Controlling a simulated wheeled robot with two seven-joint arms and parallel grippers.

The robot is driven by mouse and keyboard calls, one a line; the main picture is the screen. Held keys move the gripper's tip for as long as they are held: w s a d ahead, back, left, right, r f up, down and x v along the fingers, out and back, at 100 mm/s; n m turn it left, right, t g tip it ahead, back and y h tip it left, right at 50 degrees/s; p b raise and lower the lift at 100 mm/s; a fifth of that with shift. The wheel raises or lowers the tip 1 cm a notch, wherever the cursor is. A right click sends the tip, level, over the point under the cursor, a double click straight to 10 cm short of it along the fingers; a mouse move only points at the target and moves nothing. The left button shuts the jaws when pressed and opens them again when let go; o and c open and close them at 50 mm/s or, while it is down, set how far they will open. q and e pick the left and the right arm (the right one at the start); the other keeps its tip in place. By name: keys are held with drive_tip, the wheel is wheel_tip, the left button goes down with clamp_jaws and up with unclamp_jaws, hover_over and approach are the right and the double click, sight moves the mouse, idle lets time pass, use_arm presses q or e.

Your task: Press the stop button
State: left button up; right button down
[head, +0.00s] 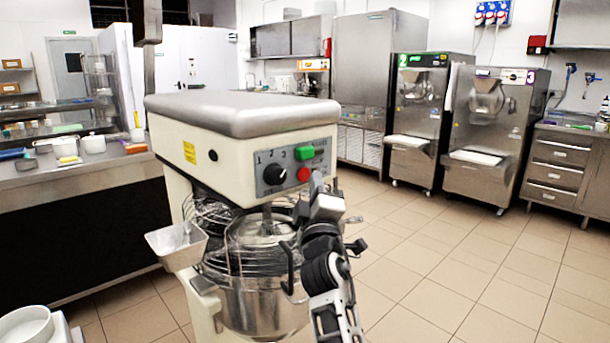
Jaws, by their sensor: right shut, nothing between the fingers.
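A cream mixer (215,145) with a grey top cover stands in front of me. Its front panel carries a round red stop button (304,174), a green button (304,153) just above it and a black dial (274,174) to the left. My right gripper (317,182) is shut and empty, its tips just right of the red button. I cannot tell whether the tips touch the button or panel. The red button is mostly in plain view. My left gripper is not in view.
A steel bowl (262,300) under a wire guard and a metal chute (177,245) sit below the mixer head. A counter (85,180) with dishes is at left. Batch freezers (490,125) stand at back right. Tiled floor (450,280) on the right is clear.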

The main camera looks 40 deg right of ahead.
drive_tip(key=s+p, duration=0.1)
drive_tip(key=s, duration=0.4)
drive_tip(key=shift+d+p, duration=0.1)
drive_tip(key=shift+p, duration=0.25)
drive_tip(key=shift+w+f+y, duration=0.1)
drive_tip(key=shift+y, duration=0.2)
drive_tip(key=shift+w, duration=0.1)
